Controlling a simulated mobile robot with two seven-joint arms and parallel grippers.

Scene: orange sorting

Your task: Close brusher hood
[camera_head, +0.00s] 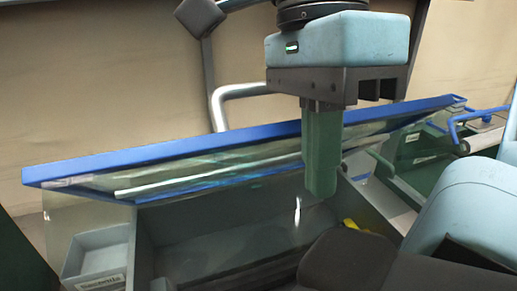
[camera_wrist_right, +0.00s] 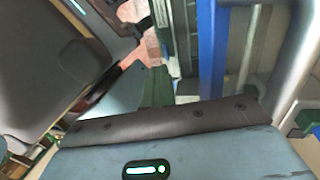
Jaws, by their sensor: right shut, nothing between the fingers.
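The brusher hood (camera_head: 150,157) is a clear panel in a blue frame. It stands tilted open above the grey brusher box (camera_head: 190,225) in the head view. My right gripper (camera_head: 321,192) has its green fingers together, pointing down, with nothing between them. It is in front of the hood's right half in the picture; whether it touches the frame I cannot tell. In the right wrist view the green fingers (camera_wrist_right: 157,85) show beside the blue hood frame (camera_wrist_right: 211,55). My left gripper is not in view.
A bent metal pipe (camera_head: 232,92) rises behind the hood. A green bin (camera_head: 425,160) and a blue handle (camera_head: 470,118) are at the right. A small grey compartment (camera_head: 98,252) with a label is at the lower left. My own arm covers the lower right.

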